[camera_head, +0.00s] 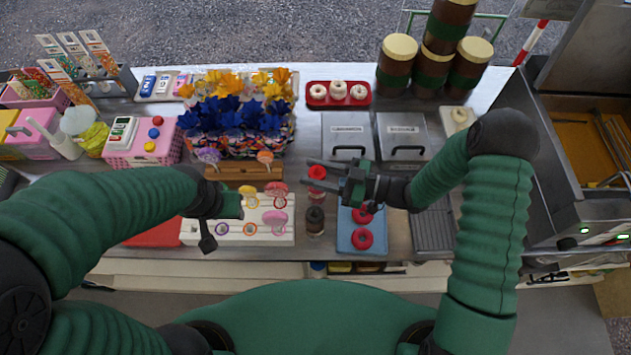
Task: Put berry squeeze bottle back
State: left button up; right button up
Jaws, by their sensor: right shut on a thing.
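My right gripper (316,173) reaches in from the right and is shut on the berry squeeze bottle (317,172), whose red top shows between the two fingers. The bottle's body is largely hidden under the gripper, so I cannot tell whether its base touches the counter. A bottle with a dark top (315,216) stands just nearer to me, apart from the gripper. My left gripper (222,222) is over the left part of the white board; its fingers do not show clearly enough to tell open from shut.
The white board (275,238) holds several coloured rings and lollipops. A blue tray (346,240) with red donuts lies right of the dark-topped bottle. Two lidded metal bins (404,130) stand behind. A red tray (338,104) of white donuts and stacked jars (395,68) are farther back.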

notch_tip(320, 180, down, 4)
jog(key=shift+w, duration=0.15)
jog(key=shift+a, duration=0.25)
jog(key=o, duration=0.4)
jog(key=shift+f, duration=0.1)
jog(key=o, duration=0.5)
jog(key=shift+d, duration=0.2)
